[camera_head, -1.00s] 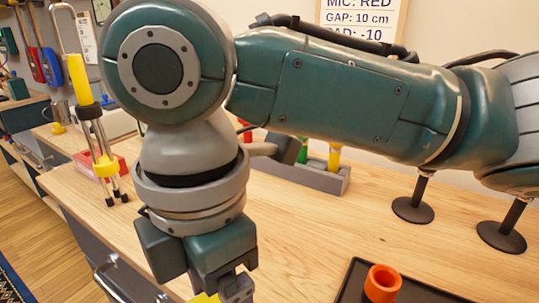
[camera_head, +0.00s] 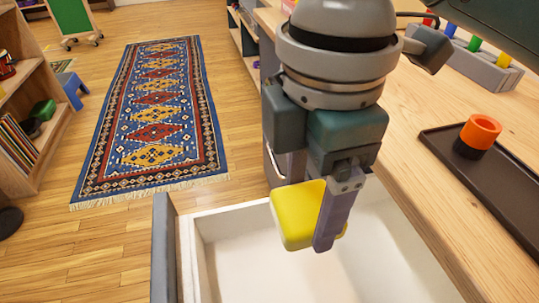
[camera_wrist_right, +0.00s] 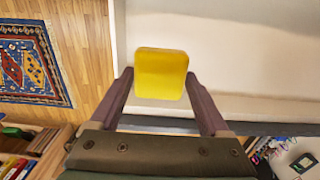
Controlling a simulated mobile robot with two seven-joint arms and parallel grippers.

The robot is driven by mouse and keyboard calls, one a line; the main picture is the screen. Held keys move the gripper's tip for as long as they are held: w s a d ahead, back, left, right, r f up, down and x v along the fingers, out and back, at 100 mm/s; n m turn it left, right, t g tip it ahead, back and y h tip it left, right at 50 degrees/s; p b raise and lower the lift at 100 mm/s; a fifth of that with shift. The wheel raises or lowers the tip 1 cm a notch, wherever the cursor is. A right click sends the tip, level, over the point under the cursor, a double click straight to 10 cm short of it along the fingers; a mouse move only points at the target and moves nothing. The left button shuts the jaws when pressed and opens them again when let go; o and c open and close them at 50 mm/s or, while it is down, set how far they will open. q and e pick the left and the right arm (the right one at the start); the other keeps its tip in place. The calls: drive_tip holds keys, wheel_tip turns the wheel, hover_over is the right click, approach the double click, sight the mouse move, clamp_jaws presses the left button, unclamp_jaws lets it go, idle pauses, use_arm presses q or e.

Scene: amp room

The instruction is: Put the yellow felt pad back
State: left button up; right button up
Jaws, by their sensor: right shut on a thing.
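The yellow felt pad (camera_head: 297,214) is a flat square with rounded corners. My right gripper (camera_head: 325,225) is shut on it and holds it tilted over an open drawer (camera_head: 225,206) with a white, empty-looking inside. In the right wrist view the pad (camera_wrist_right: 161,73) sits between the two fingertips of my right gripper (camera_wrist_right: 160,85), with the white drawer interior (camera_wrist_right: 240,50) behind it. The gap between pad and drawer floor is hard to judge. My left gripper is not in view.
The wooden bench top (camera_head: 420,95) is to the right of the drawer. A black tray (camera_head: 495,170) with an orange and black ring stack (camera_head: 479,135) lies on it. A grey rack (camera_head: 470,65) with coloured pegs stands behind. A patterned rug (camera_head: 155,120) and shelves (camera_head: 25,140) are left.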

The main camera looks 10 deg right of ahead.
wheel_tip(320, 180, down, 10)
drive_tip(key=shift+r+b, duration=0.25)
drive_tip(key=shift+b, duration=0.85)
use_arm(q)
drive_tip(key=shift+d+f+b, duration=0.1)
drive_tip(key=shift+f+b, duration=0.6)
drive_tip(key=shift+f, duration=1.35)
use_arm(e)
drive_tip(key=shift+f, duration=2.25)
drive_tip(key=shift+f, duration=0.15)
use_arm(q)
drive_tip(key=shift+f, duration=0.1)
use_arm(e)
drive_tip(key=o, duration=1)
drive_tip(key=shift+o, duration=0.2)
wheel_tip(320, 180, up, 12)
drive_tip(key=p, duration=0.3)
drive_tip(key=shift+f+p, duration=0.2)
drive_tip(key=shift+p, duration=0.1)
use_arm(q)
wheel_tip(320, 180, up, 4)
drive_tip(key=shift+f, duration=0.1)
use_arm(e)
drive_tip(key=shift+r, duration=0.4)
